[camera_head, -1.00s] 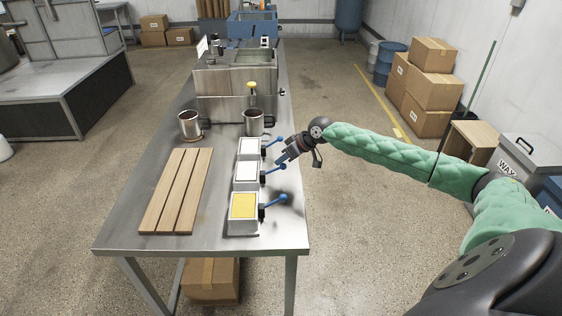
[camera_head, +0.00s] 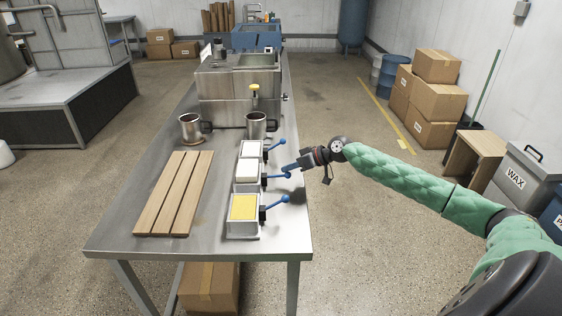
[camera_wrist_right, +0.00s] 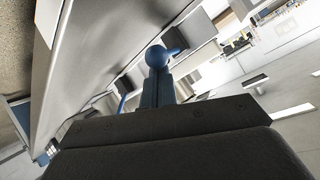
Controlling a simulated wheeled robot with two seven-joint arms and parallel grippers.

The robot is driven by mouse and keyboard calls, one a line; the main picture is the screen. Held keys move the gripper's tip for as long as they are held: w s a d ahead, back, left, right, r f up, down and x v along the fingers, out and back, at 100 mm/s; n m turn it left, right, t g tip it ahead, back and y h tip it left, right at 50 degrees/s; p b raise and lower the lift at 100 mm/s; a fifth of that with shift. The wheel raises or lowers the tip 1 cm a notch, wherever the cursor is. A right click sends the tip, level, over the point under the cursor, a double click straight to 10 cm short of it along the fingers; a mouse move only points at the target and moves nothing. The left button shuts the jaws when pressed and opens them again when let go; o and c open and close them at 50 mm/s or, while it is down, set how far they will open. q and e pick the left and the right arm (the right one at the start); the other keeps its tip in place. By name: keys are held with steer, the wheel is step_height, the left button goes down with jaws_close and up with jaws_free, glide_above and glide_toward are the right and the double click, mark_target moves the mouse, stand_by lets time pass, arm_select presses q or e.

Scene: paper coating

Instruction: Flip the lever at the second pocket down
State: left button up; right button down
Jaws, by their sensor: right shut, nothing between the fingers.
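Three box-shaped pockets stand in a row along the table's right side: a far white one (camera_head: 250,149), a middle white one (camera_head: 246,173) and a front yellow one (camera_head: 243,207). Each has a blue-handled lever on its right. The middle lever (camera_head: 275,177) points right, nearly level, its ball end just below my right gripper (camera_head: 289,167). The far lever (camera_head: 277,144) and front lever (camera_head: 277,202) slant up to the right. My right gripper is shut and empty; in the right wrist view a blue ball (camera_wrist_right: 157,57) shows at its fingertips, seemingly touching. My left gripper is out of view.
Two metal cups (camera_head: 190,128) (camera_head: 256,125) stand before a steel tank (camera_head: 224,92). Wooden slats (camera_head: 173,193) lie on the left of the metal table (camera_head: 120,222). Free floor lies right of the table; cartons (camera_head: 435,101) stand farther right.

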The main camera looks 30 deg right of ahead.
steer(key=shift+r, duration=0.15)
steer(key=shift+r+p, duration=0.35)
steer(key=shift+r, duration=0.4)
